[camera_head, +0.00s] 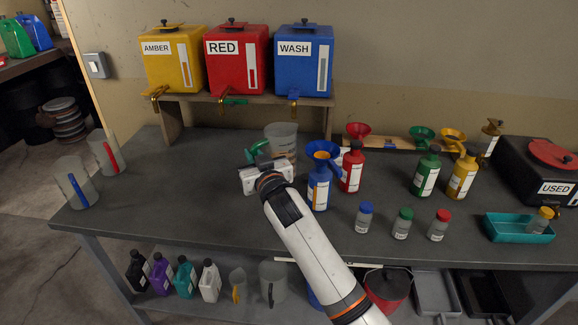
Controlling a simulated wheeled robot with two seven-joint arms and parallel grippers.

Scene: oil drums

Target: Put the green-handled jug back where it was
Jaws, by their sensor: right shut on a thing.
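The green-handled jug (284,138) is a clear, greyish measuring jug. It is upright near the back middle of the bench, in front of the raised shelf's right end. Its green handle (257,150) points left toward my gripper. My right gripper (262,160) is shut on the jug at the handle side. The gripper body hides the lower left part of the jug and its base, so I cannot tell whether it touches the bench. My left gripper is not in view.
A blue bottle with a blue funnel (322,160) stands close right of the jug, beside a red bottle (351,170). Blue-handled (72,182) and red-handled (103,150) jugs stand at the far left. Amber, red and blue drums (303,62) sit above. The bench's middle left is clear.

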